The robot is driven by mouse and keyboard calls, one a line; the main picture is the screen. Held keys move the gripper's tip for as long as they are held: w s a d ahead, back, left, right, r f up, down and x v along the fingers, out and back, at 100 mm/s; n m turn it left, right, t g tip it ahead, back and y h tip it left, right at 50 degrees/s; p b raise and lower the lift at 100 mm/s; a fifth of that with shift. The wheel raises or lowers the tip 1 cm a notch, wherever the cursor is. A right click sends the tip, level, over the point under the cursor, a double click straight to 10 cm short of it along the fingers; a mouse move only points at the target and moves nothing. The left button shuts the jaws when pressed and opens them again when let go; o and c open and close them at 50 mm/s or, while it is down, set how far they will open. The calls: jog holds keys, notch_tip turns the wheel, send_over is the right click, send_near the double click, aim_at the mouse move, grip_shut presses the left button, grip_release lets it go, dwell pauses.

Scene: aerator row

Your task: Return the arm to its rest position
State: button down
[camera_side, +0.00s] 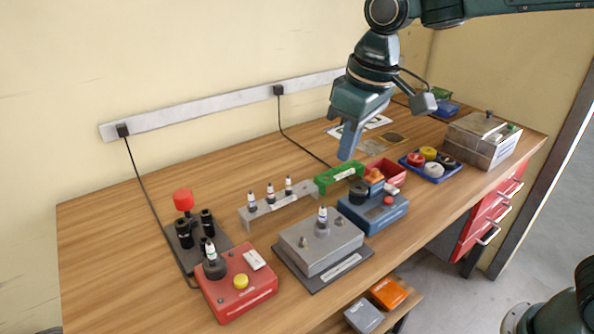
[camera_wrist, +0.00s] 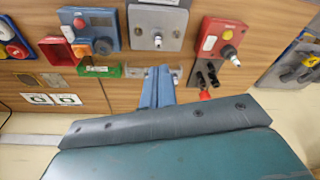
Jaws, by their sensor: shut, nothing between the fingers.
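My gripper (camera_side: 346,141) is shut and empty. It hangs from my dark green arm above the back half of the wooden bench (camera_side: 120,222), apart from everything on it. In the wrist view its blue-grey fingers (camera_wrist: 157,88) are together and point toward the grey rack, with the bench below. The arm reaches in from the upper right of the side view; most of it is outside the picture.
Below stand a red box (camera_side: 243,302), a grey metal block (camera_side: 325,262), a blue device (camera_side: 382,218), a green block (camera_side: 339,175) and a rack (camera_side: 262,212) of small bottles. A blue tray (camera_side: 436,177) and metal box (camera_side: 478,146) are right. Air around my gripper looks clear.

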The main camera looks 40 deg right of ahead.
jog(key=s+d+m+t, duration=0.1)
jog(key=s+d, duration=0.6)
jog(key=s, duration=0.3)
jog(key=s+d+f+m+t, duration=0.1)
jog(key=s+d+m+t, duration=0.1)
jog(key=s+d, duration=0.5)
jog(key=s, duration=0.3)
jog(key=shift+m+t+h, duration=0.3)
jog(key=shift+h, duration=0.1)
jog(key=c, duration=2)
grip_release()
jog(key=shift+s, duration=0.1)
jog(key=o, duration=0.7)
jog(key=shift+w+r, duration=0.15)
jog(key=shift+w, duration=0.1)
jog(key=o, duration=1.3)
jog(key=w+a+r+y, duration=0.1)
jog(key=w+a+r, duration=0.2)
jog(key=w, duration=0.1)
jog(key=shift+w, duration=0.15)
jog(key=w+a+r+g+y, duration=0.1)
jog(key=w+a, duration=0.8)
jog(key=a, duration=0.3)
jog(key=w+a+r+g+y, duration=0.2)
jog(key=w+a, duration=0.6)
jog(key=a, duration=0.5)
jog(key=shift+w+r, duration=0.15)
jog(key=shift+w, duration=0.25)
